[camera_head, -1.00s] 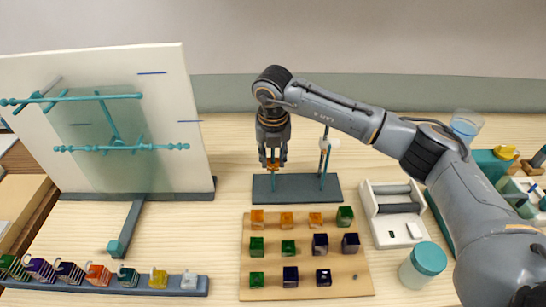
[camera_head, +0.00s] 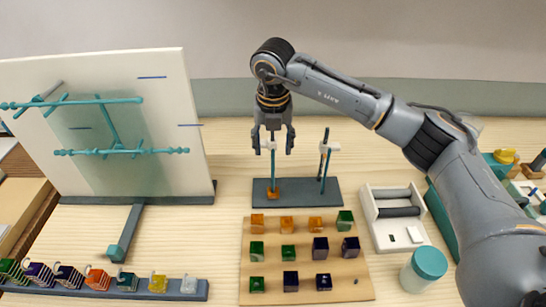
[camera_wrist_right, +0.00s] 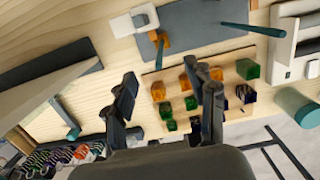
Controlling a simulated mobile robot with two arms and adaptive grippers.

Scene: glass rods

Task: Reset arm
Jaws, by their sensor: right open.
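My right gripper (camera_head: 273,141) is open and empty in the head view. It points down above the left rod of the dark base (camera_head: 305,191), with its fingers on either side of the rod's upper part. An orange cube (camera_head: 273,194) sits low on that teal rod (camera_head: 273,175). A second teal rod (camera_head: 325,160) stands on the right of the base with a white clamp-like part on it. In the right wrist view my open fingers (camera_wrist_right: 165,100) show with nothing between them, and the orange cube (camera_wrist_right: 160,41) shows beyond them. My left gripper is not in view.
A wooden board (camera_head: 350,286) with several orange, green and purple cubes lies in front of the base. A white panel (camera_head: 180,100) with teal rods stands left. A rack (camera_head: 190,287) of colored pieces is front left. A white tray (camera_head: 372,215) and teal-lidded jar (camera_head: 429,262) are right.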

